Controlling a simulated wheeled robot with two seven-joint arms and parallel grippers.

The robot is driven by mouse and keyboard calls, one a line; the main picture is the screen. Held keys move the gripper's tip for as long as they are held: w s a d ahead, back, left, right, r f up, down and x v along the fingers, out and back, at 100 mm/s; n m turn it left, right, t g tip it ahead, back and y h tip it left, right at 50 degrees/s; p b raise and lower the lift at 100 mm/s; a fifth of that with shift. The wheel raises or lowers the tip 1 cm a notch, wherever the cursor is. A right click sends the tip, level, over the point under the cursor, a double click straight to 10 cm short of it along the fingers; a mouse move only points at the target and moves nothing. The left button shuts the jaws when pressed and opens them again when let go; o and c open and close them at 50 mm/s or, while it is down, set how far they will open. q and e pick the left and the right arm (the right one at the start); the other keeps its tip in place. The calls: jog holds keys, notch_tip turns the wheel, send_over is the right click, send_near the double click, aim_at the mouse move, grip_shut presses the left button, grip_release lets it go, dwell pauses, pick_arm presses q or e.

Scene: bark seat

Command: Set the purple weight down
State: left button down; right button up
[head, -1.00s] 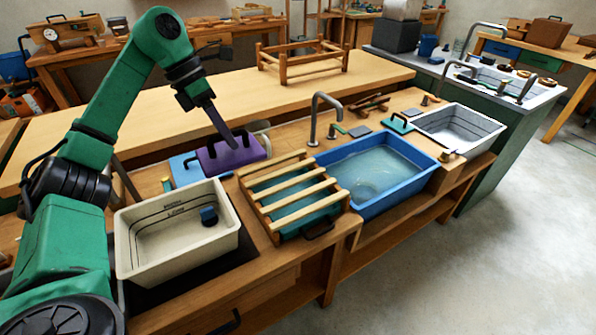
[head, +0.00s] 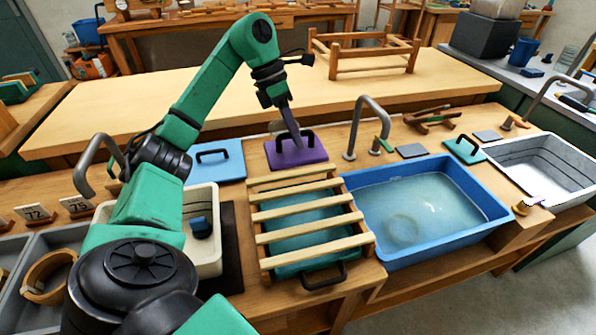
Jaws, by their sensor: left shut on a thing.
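The purple weight (head: 312,154) is a flat plate with a black handle, behind the slatted rack in the head view. It looks level, at or just above the wooden bench; I cannot tell whether it touches. My left gripper (head: 294,134) reaches down from above and is shut on the weight's handle. The fingertips partly hide the handle. My right gripper is not in view.
A blue plate with a handle (head: 221,163) lies left of the weight. The slatted rack (head: 303,212) is in front. My left arm partly hides a cream basin (head: 212,262).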

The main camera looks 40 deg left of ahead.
aim_at(293, 146)
pick_arm(q)
jog(key=f, duration=0.6)
jog(key=shift+w+f, duration=0.2)
jog(key=shift+w, duration=0.1)
jog(key=shift+s+f, duration=0.15)
jog(key=shift+f, duration=0.15)
notch_tip(293, 146, down, 4)
jog(key=shift+b, duration=0.3)
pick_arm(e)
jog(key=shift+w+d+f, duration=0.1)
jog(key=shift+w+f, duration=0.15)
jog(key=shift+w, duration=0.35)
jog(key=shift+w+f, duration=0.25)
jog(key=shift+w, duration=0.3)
pick_arm(q)
jog(key=c, duration=0.8)
grip_release()
jog(key=shift+f, duration=0.1)
jog(key=shift+c, duration=0.2)
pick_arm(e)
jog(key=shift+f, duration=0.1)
